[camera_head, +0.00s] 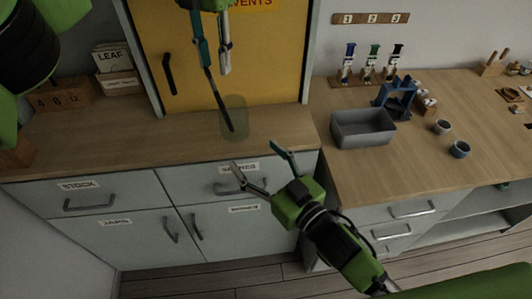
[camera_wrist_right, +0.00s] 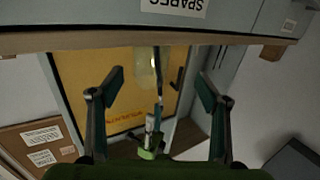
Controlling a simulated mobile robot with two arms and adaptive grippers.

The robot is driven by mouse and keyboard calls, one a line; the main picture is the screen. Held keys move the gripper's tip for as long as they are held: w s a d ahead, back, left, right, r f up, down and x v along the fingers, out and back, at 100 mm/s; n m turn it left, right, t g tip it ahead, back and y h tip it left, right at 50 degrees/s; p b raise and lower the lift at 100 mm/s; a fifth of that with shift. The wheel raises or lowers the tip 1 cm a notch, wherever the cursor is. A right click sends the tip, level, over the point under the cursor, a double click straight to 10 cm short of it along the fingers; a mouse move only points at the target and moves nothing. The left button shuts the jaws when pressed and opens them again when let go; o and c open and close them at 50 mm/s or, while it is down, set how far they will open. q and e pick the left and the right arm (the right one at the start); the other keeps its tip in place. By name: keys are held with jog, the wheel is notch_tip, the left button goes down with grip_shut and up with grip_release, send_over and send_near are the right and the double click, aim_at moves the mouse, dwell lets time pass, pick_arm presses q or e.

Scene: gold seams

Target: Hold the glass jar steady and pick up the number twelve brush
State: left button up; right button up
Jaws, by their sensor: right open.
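The clear glass jar (camera_head: 240,117) stands upright on the wooden counter before the yellow cabinet. A thin dark brush (camera_head: 217,96) leans in it, its upper end up and to the left; no number on it is readable. My left gripper (camera_head: 215,68) comes down from above the jar with its two fingers parted. The brush's upper end meets its left finger in the picture; I cannot tell if they touch. My right gripper (camera_head: 258,161) is open and empty, in front of the drawers and below the jar in the picture. The right wrist view shows the brush (camera_wrist_right: 158,80) and left gripper.
A wooden block marked 4, 8, 12 (camera_head: 62,97) is at the left, beside a stacked box labelled LEAF (camera_head: 110,57). On the right counter are a grey bin (camera_head: 362,128), a blue stand (camera_head: 396,97), a bottle rack (camera_head: 366,77) and cups (camera_head: 459,149). The counter around the jar is clear.

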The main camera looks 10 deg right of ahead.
aim_at(234, 121)
jog(key=shift+m, duration=0.4)
jog(key=x, duration=0.4)
jog(key=d+r+x, duration=0.1)
jog(key=x, duration=0.3)
jog(key=w+x, duration=0.1)
jog(key=x, duration=0.4)
jog(key=shift+d+r, duration=0.3)
jog(key=c, duration=1.4)
